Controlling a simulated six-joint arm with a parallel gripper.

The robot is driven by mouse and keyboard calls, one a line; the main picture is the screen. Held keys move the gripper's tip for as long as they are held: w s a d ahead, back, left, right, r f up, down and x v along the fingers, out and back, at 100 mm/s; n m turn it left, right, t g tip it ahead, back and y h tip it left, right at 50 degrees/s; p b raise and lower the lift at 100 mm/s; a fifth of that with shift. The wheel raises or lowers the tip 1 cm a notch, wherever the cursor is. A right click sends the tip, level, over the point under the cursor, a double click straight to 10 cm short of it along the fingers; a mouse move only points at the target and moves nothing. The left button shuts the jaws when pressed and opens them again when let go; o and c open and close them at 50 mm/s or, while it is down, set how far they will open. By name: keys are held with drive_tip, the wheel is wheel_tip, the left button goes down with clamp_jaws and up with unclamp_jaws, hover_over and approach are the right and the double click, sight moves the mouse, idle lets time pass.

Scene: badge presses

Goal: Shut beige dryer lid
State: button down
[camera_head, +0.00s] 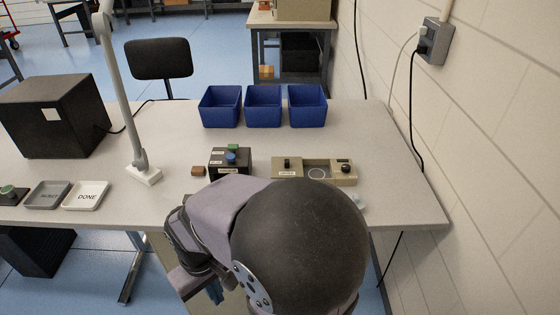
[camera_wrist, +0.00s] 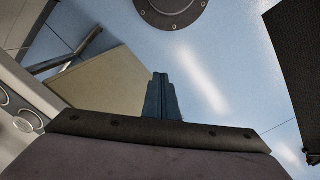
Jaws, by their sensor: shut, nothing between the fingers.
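The beige dryer (camera_head: 328,182) sits on the table near its right end. It shows a dark knob on its left part, a shallow bay with a pale ring in the middle, and a dark round part at its right. I cannot make out its lid or tell how far it is open. My gripper (camera_head: 215,293) is low in the head view, in front of the table edge and well apart from the dryer. Its blue fingers are together and empty in the wrist view (camera_wrist: 160,83). My arm covers the table's front edge below the dryer.
A black press (camera_head: 229,168) stands left of the dryer, with a small brown block (camera_head: 198,171) beside it. Three blue bins (camera_head: 264,106) stand behind. A lamp (camera_head: 143,174) and a DONE tray (camera_head: 86,195) are at left. A wall (camera_head: 470,150) bounds the right side.

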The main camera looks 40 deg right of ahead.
drive_tip(key=w+d+r+m+h+p, duration=0.25)
drive_tip(key=w+d+r, duration=0.25)
drive_tip(key=w+d, duration=0.3)
drive_tip(key=w+d+r+m+h+p, duration=0.2)
drive_tip(key=w+d+r+m+p, duration=0.15)
drive_tip(key=w+d, duration=0.55)
drive_tip(key=w+d+r+m+h+p, duration=0.3)
drive_tip(key=w+d+r+m, duration=0.15)
drive_tip(key=d, duration=0.65)
drive_tip(key=g+p, duration=0.1)
drive_tip(key=p, duration=0.1)
approach(283, 165)
drive_tip(key=shift+n+y, duration=0.25)
drive_tip(key=shift+n, duration=0.1)
drive_tip(key=f, duration=0.1)
drive_tip(key=w+f, duration=0.2)
drive_tip(key=shift+w+d+f, duration=0.1)
drive_tip(key=shift+d+f, duration=0.2)
drive_tip(key=shift+f, duration=0.05)
drive_tip(key=shift+s+d+r+p, duration=0.15)
drive_tip(key=shift+s+d+p, duration=0.5)
drive_tip(key=shift+s+d, duration=0.6)
drive_tip(key=shift+s, duration=0.05)
drive_tip(key=shift+s+d, duration=0.1)
